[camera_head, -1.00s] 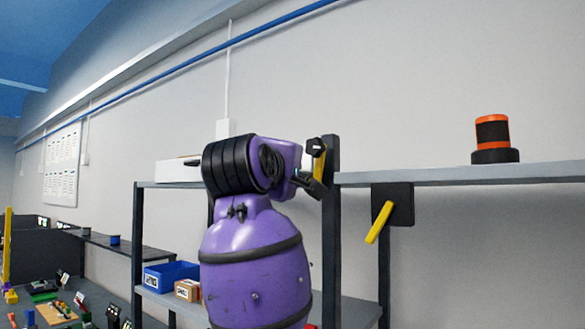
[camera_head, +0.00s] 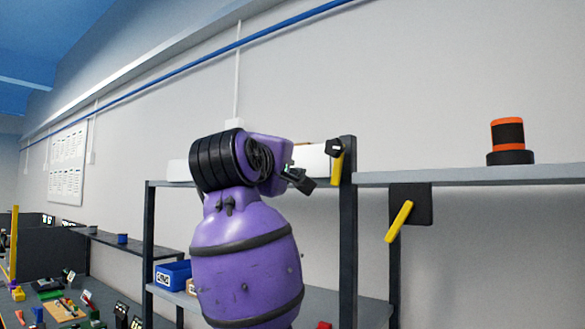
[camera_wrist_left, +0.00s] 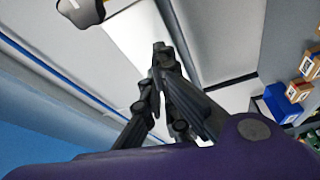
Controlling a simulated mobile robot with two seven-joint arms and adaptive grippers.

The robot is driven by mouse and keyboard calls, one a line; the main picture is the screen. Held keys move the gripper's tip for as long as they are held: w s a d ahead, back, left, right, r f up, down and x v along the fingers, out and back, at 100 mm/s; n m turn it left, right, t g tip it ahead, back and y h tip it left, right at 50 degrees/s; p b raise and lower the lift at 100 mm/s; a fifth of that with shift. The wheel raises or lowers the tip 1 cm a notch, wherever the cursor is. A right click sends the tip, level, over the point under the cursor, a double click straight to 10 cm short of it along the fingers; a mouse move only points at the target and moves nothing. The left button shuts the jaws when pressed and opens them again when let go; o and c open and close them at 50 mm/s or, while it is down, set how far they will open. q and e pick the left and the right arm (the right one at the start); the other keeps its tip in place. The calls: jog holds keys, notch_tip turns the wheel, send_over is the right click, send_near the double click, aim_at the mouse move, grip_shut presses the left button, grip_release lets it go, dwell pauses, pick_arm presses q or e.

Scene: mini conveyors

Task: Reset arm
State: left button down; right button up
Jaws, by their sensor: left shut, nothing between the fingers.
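My left arm, purple with black bands, stands upright in the middle of the head view. My left gripper (camera_head: 300,180) shows small and dark at its right side, in front of the shelf rack. In the left wrist view the fingers of my left gripper (camera_wrist_left: 160,52) come together at the tips, with nothing between them. My right gripper shows in neither view.
A grey shelf rack (camera_head: 347,240) stands behind my arm, with a white box (camera_head: 312,160) on top and a blue bin (camera_head: 172,274) lower down. An orange-black beacon (camera_head: 508,140) stands on the right shelf. Small parts cover a bench (camera_head: 105,300) at left.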

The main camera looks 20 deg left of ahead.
pick_arm(q)
jog(key=shift+s+d, duration=0.55)
jog(key=shift+s, duration=2.8)
jog(key=w+a+f+m+g+y, duration=0.15)
jog(key=w+f, duration=0.25)
jog(key=f, duration=0.4)
jog(key=w+f+m, duration=0.2)
jog(key=w+f, duration=0.2)
jog(key=f, duration=0.5)
notch_tip(320, 180, down, 24)
jog(key=w+a+m+g, duration=0.2)
jog(key=w+m+g, duration=0.1)
jog(key=m, duration=0.1)
jog(key=s+f+m+g, duration=0.15)
jog(key=s+f, duration=0.35)
jog(key=f, duration=0.7)
jog(key=s+f+m, duration=0.2)
jog(key=s+f, duration=0.2)
jog(key=f, duration=0.8)
jog(key=s+d+f+m+g, duration=0.1)
jog(key=s+f+m+g, duration=0.1)
jog(key=s+f, duration=1)
jog(key=s+d+f+m+g+h, duration=0.1)
jog(key=s+f+m+g, duration=0.1)
jog(key=s+f, duration=1.1)
jog(key=s, duration=0.7)
jog(key=shift+s+d+m, duration=0.25)
jog(key=shift+m, duration=0.05)
jog(key=shift+f+h, duration=0.1)
jog(key=shift+h, duration=0.15)
